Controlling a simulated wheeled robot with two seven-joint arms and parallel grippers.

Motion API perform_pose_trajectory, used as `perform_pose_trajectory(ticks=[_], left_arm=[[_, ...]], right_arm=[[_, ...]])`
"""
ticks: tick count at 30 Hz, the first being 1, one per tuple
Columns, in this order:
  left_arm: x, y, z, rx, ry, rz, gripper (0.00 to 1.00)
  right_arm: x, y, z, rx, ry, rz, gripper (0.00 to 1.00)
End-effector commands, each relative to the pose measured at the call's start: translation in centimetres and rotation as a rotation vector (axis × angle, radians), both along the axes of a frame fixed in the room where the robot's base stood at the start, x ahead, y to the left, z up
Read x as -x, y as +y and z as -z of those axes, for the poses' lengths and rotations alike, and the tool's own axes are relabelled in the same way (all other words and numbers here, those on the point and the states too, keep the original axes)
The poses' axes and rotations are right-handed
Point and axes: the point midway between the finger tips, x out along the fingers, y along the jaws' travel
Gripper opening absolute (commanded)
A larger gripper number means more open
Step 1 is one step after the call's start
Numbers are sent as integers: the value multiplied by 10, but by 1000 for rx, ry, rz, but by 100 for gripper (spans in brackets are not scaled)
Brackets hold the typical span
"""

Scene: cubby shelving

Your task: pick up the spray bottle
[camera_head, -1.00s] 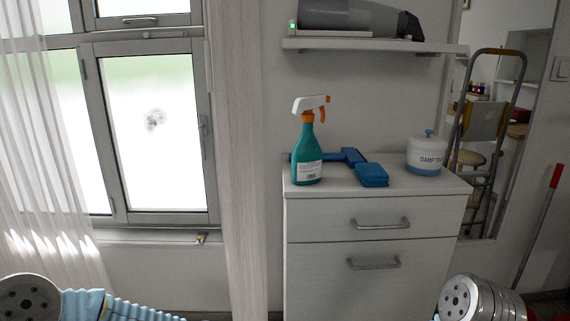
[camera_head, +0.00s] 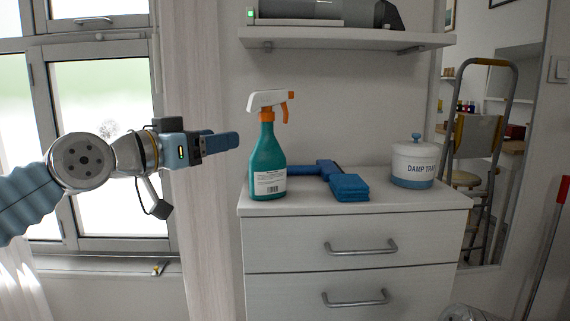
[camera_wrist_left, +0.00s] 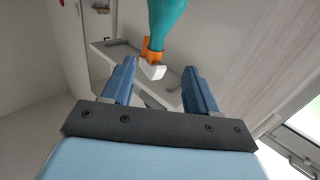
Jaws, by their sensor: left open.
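The spray bottle (camera_head: 267,160) is teal with a white and orange trigger head and a white label. It stands upright on the left front part of the white cabinet top. My left gripper (camera_head: 238,141) reaches in from the left and is just left of the bottle, near its upper body. In the left wrist view the open fingers (camera_wrist_left: 157,85) point toward the bottle (camera_wrist_left: 165,22), which appears upside down with its head between and beyond the fingertips. The gripper is empty. My right gripper is not visible; only part of my right arm shows at the bottom right.
A white and blue "DAMP TRAP" pot (camera_head: 413,163) stands farther right. A shelf (camera_head: 345,40) holding a grey device hangs above. A curtain and window are at the left.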

Motion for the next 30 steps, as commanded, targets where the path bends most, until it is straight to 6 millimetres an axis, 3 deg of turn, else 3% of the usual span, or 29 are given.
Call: perform_pose_trajectory(ticks=[5,13,26,30], left_arm=[[-10,-14,-10,-2,-6,6,59],[-40,-41,-8,-2,-4,8,59],[-67,-62,-5,-1,-4,4,59],[-79,-76,-8,-2,-4,7,59]], right_arm=[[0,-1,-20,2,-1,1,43],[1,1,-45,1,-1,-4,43],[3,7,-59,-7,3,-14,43],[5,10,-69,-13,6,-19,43]])
